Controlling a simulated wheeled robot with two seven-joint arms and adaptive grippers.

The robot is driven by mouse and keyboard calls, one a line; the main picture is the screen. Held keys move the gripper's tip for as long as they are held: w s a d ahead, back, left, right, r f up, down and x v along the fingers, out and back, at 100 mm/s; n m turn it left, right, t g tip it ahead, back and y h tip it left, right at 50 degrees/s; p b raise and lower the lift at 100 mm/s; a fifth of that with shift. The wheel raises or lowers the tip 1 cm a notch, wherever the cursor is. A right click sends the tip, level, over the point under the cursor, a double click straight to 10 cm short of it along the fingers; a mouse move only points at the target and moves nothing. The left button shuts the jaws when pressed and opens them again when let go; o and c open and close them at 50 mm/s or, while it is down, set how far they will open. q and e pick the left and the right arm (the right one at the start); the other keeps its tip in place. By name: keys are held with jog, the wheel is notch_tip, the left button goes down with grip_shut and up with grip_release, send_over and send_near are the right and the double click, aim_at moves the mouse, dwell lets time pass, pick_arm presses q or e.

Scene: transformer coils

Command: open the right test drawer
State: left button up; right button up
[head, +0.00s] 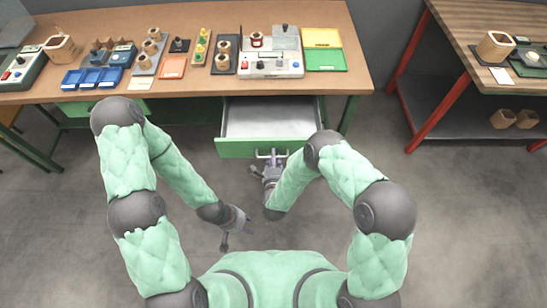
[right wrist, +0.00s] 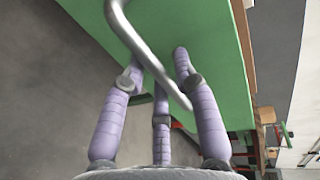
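The right test drawer (head: 269,120) is pulled out from under the bench, and its grey inside looks empty. Its green front (head: 235,149) carries a metal bar handle (head: 285,152); the handle (right wrist: 140,45) also shows close up in the right wrist view. My right gripper (head: 264,168) is at the handle. In the right wrist view its fingers (right wrist: 160,85) are spread and fairly straight, with the bar running across and between them; firm contact cannot be told. My left gripper (head: 238,231) is open and empty, low over the floor, away from the drawer.
The bench top (head: 190,92) holds a test unit (head: 270,66), blue bins (head: 92,78), coils and green and yellow trays (head: 325,60). A second table (head: 465,30) with red legs stands at right. The floor in front of the drawer is clear apart from my arms.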

jog(key=shift+s, duration=0.1)
jog(key=v, duration=0.7)
jog(key=shift+s, duration=0.2)
dwell(0.3)
jog(key=s+d+f+n+g+y, duration=0.2)
jog(key=d+f+n+g, duration=0.3)
jog(key=f+n+g, duration=0.25)
jog(key=s+d+n+g+y, duration=0.2)
jog(key=s+d+n+g, duration=0.2)
jog(key=s, duration=1.1)
jog(key=n+g, duration=0.3)
jog(key=n, duration=0.1)
jog(key=shift+g, duration=0.35)
